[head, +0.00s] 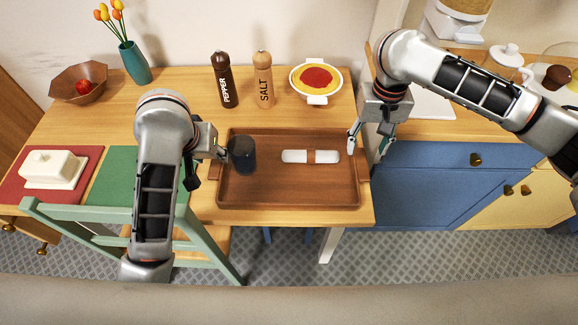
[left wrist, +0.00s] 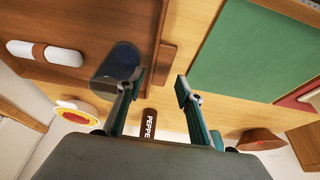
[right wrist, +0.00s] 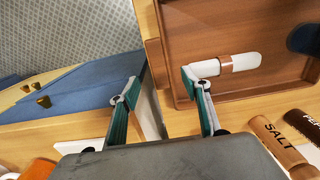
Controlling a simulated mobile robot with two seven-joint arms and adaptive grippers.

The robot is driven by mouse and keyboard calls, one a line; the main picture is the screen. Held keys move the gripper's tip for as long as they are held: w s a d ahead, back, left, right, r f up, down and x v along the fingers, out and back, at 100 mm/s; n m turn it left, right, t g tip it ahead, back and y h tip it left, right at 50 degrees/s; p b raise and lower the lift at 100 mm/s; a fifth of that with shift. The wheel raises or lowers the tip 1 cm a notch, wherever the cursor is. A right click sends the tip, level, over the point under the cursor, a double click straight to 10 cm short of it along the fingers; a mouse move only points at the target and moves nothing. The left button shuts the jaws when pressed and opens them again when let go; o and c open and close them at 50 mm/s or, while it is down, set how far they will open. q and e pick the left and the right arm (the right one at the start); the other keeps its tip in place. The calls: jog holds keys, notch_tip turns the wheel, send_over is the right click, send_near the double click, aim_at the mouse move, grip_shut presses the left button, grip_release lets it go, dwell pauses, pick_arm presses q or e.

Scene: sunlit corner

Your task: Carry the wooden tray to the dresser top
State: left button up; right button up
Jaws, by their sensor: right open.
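The brown wooden tray (head: 290,193) lies flat on the wooden table. It holds a dark see-through glass (head: 242,155) at its left end and a white rolled napkin with a brown band (head: 297,156). My left gripper (head: 209,162) is over the tray's left end; its fingers are apart in the left wrist view (left wrist: 160,86), near the left handle (left wrist: 166,66). My right gripper (head: 367,150) is at the tray's right end, fingers apart on either side of the rim in the right wrist view (right wrist: 163,84). I cannot tell whether either touches the tray.
A blue and yellow cabinet, seemingly the dresser (head: 425,155), stands right, its wooden top partly occupied. Pepper mill (head: 222,80), salt mill (head: 263,80) and a food dish (head: 315,82) stand behind the tray. A green chair (head: 110,212) is at the front left.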

aim_at(217, 162)
pick_arm(q)
jog(key=shift+x, duration=3.4)
pick_arm(e)
jog(key=shift+f, duration=3.35)
pick_arm(q)
jog(key=c, duration=0.7)
pick_arm(e)
jog(key=c, duration=0.7)
pick_arm(q)
grip_shut()
pick_arm(e)
grip_shut()
